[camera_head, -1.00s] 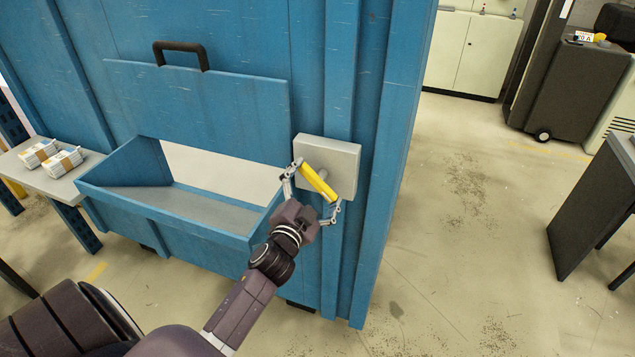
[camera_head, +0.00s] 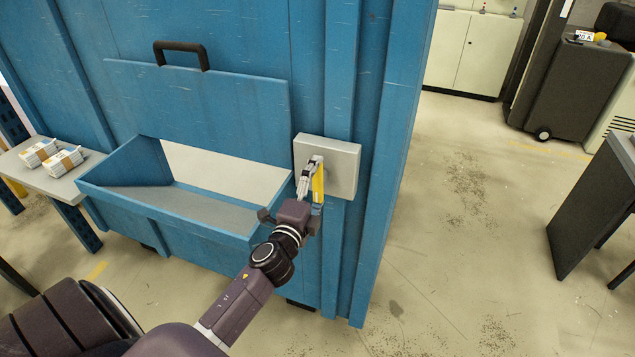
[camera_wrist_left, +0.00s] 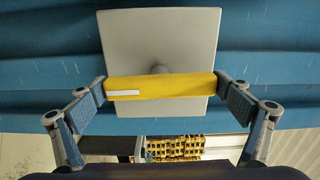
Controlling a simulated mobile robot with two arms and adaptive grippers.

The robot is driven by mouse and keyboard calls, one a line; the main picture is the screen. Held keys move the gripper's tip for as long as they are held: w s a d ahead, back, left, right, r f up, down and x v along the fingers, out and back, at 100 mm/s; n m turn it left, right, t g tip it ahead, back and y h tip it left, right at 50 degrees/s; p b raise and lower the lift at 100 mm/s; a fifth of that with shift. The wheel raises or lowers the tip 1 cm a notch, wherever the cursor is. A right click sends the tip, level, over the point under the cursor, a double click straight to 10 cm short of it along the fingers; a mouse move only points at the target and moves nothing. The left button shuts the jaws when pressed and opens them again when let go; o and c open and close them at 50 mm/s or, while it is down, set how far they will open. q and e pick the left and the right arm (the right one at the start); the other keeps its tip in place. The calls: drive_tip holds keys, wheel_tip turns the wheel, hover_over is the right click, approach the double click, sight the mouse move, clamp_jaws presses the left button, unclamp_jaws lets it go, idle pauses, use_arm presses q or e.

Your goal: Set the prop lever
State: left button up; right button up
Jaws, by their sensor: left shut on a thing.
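The prop lever is a yellow bar (camera_head: 318,188) on a grey square plate (camera_head: 343,165), fixed to the blue machine wall right of the hatch. It stands close to upright in the head view. My left gripper (camera_head: 316,180) is shut on it. In the left wrist view, the yellow lever (camera_wrist_left: 175,87) lies across the picture in front of the grey plate (camera_wrist_left: 160,40), with a finger of my left gripper (camera_wrist_left: 161,86) at each end and a stub behind its middle. My right gripper is not in view.
A blue hatch panel (camera_head: 215,105) with a black handle (camera_head: 181,46) stands above an open blue bin (camera_head: 180,222). A side table (camera_head: 60,183) holds paper stacks at the left. Clear floor lies right of the machine.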

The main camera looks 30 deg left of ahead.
use_arm(q)
drive_tip(key=shift+m, duration=0.3)
drive_tip(key=o, duration=0.8)
drive_tip(key=v, duration=1.2)
drive_tip(key=shift+f, duration=0.1)
